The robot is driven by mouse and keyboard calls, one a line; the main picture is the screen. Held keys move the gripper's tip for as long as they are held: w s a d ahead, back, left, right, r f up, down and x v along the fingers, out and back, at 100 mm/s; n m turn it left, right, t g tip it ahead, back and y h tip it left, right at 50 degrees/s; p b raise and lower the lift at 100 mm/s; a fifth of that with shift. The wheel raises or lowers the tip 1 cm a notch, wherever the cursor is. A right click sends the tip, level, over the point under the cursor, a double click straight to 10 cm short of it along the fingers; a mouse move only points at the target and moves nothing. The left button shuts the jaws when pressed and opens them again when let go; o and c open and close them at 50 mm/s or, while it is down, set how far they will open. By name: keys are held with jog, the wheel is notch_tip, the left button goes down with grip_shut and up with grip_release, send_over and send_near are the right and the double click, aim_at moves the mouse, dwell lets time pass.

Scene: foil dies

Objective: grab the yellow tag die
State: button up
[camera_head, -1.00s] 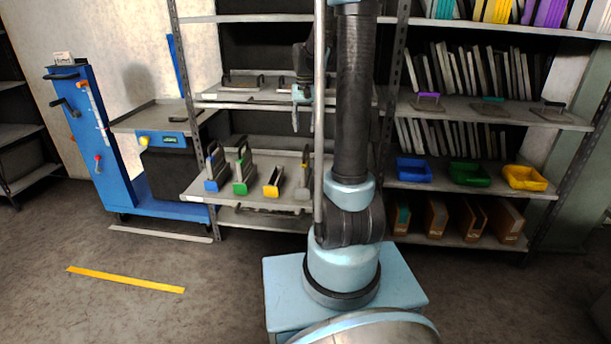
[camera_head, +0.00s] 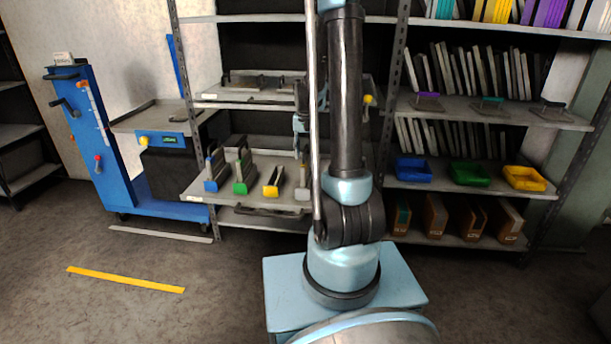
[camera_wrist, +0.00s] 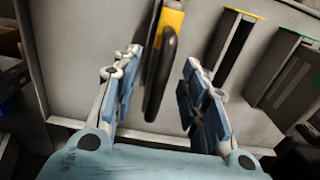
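In the head view, a row of foil dies stands on the low shelf. One has a yellow tag at its front base (camera_head: 270,191). The grey-fronted die (camera_head: 303,193) stands to its right, partly hidden by my arm. My gripper (camera_head: 300,126) is above this right end of the row. In the wrist view, my gripper (camera_wrist: 163,64) is open. A black looped handle with a yellow piece (camera_wrist: 172,18) lies between the fingers, with a gap on both sides. A yellow-tagged die (camera_wrist: 243,14) and a green-tagged die (camera_wrist: 297,65) lie to its right.
The green die (camera_head: 241,178) and blue die (camera_head: 213,175) stand left on the same shelf (camera_head: 245,200). The shelf above (camera_head: 240,95) holds flat handled pieces. A shelf post (camera_head: 395,100) is right of my arm. Coloured trays (camera_head: 470,174) sit further right.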

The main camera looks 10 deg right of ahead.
jog(key=shift+w+d+f, duration=0.1)
jog(key=shift+w+f, duration=0.05)
jog(key=shift+f, duration=1.85)
jog(key=shift+c, duration=0.2)
grip_shut()
